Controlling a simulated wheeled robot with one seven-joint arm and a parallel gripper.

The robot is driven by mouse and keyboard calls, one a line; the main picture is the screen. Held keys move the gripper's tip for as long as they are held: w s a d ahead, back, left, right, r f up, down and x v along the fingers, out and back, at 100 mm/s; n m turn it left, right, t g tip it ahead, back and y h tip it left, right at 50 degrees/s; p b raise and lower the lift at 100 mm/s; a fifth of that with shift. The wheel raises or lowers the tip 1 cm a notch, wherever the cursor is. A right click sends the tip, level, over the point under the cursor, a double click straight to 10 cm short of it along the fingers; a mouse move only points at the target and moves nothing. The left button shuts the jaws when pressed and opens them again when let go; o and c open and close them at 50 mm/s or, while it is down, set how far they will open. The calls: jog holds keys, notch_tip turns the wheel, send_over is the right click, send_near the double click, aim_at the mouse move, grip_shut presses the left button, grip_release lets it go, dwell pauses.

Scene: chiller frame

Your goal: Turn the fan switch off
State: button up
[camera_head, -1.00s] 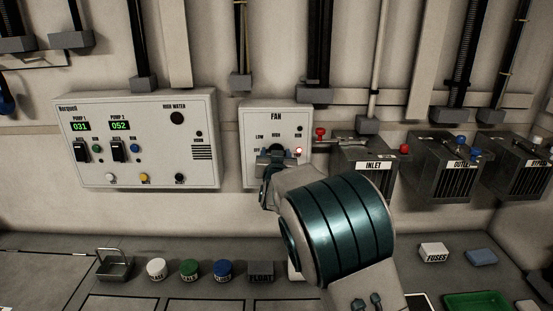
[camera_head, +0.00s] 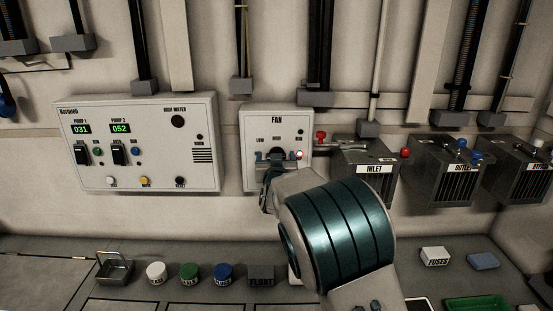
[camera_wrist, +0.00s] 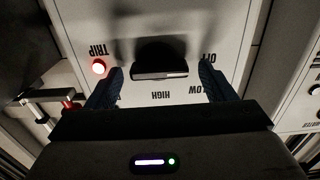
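The fan box (camera_head: 276,118) is a light panel on the wall, labelled FAN. Its switch is a dark knob (camera_head: 277,152), mostly hidden by my gripper (camera_head: 278,158) in the head view. In the wrist view, upside down, the knob (camera_wrist: 160,60) sits between the open fingers of my gripper (camera_wrist: 161,72), with a visible gap on each side. The labels TRIP, HIGH, LOW and OFF surround it. A red lamp (camera_wrist: 99,67) is lit beside TRIP. I cannot tell which label the knob points to.
A pump panel (camera_head: 140,100) is mounted left of the fan box. An inlet box (camera_head: 365,180) with a red-knobbed lever (camera_head: 320,135) stands close on the right.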

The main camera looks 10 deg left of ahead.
jog(key=shift+s, duration=0.1)
jog(key=b+v, duration=0.2)
jog(key=v, duration=1.1)
jog(key=shift+s+b, duration=0.3)
jog(key=shift+d, duration=0.1)
jog(key=s+d+f+g, duration=0.2)
jog(key=s+d+g, duration=0.1)
jog(key=d, duration=0.5)
jog(key=s+d+f+g, duration=0.3)
jog(key=s+d+g, duration=0.1)
jog(key=d, duration=0.3)
jog(key=s+d+f+m+g+h, duration=0.1)
jog(key=s+d+f+g+h, duration=0.1)
jog(key=s+d, duration=0.6)
jog(key=s+d+f+m+g+h+p, duration=0.1)
jog(key=s+d+g, duration=0.4)
jog(key=s, duration=0.7)
notch_tip(320, 180, down, 2)
jog(key=d+m+h, duration=0.1)
jog(key=d, duration=0.1)
jog(key=shift+s+d+g+h, duration=0.3)
jog(key=shift+d, duration=0.1)
